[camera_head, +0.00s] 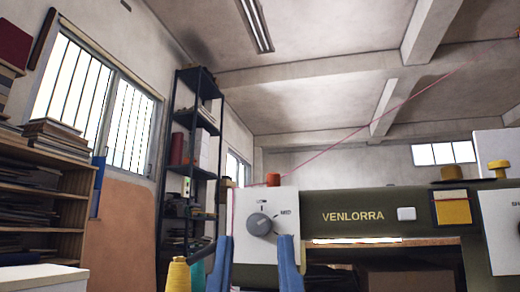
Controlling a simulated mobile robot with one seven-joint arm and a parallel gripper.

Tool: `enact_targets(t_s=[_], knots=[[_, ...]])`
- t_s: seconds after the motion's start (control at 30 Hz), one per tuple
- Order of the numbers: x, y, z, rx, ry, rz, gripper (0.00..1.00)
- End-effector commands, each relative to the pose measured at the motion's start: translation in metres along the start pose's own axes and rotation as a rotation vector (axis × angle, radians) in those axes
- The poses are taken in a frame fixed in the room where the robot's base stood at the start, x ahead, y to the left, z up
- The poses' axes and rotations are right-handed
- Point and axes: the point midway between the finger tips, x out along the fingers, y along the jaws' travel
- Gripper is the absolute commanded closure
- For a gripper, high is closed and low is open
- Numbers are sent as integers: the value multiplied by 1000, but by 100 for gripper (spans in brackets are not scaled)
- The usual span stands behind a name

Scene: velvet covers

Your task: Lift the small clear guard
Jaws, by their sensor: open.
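I cannot make out a small clear guard in this view. An olive-green sewing machine (375,198) marked VENLORRA spans the lower right. Its white left end panel (240,205) carries a grey dial (262,224). My gripper (255,242) shows as two blue fingers at the bottom, standing apart in front of this panel below the dial. It is open, and nothing shows between the fingers. The fingers cover parts of the panel, and what lies lower down is outside the picture.
A yellow thread cone (178,275) stands just left of my gripper. A pink thread (345,139) runs up to the right from the machine. A yellow block (452,210) sits on the machine's front. Wooden shelves (50,210) and a dark rack (192,150) stand at left.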

Motion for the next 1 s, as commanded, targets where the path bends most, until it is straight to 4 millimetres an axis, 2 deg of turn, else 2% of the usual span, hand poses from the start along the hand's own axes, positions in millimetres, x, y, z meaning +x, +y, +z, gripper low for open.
enact_targets(t_s=[0.03, 1.0], knots=[[11, 0, -11, 0, 0, 0, 59], [114, 1, -108, 5, 0, -1, 59]])
